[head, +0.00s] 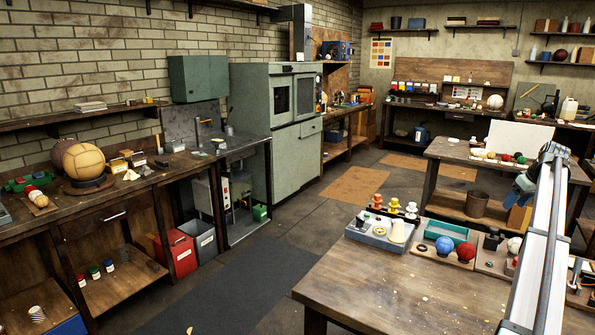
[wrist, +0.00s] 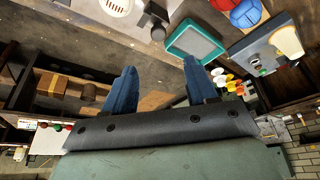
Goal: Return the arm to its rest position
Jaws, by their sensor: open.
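My arm (head: 545,235) reaches up along the right side of the head view, above the front table. My gripper (head: 524,187) is at its far end, where blue fingers show small. In the wrist view my gripper (wrist: 158,82) has its two blue fingers spread wide apart with nothing between them. It is in the air, apart from the table things. The wrist picture is turned over, with table items along its top.
The front table (head: 400,297) holds a grey tray (head: 375,240), a teal tray (head: 446,231), a blue ball (head: 445,246) and a red ball (head: 466,251). A second table (head: 450,152) with small balls stands behind. The front table's near left is mostly clear.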

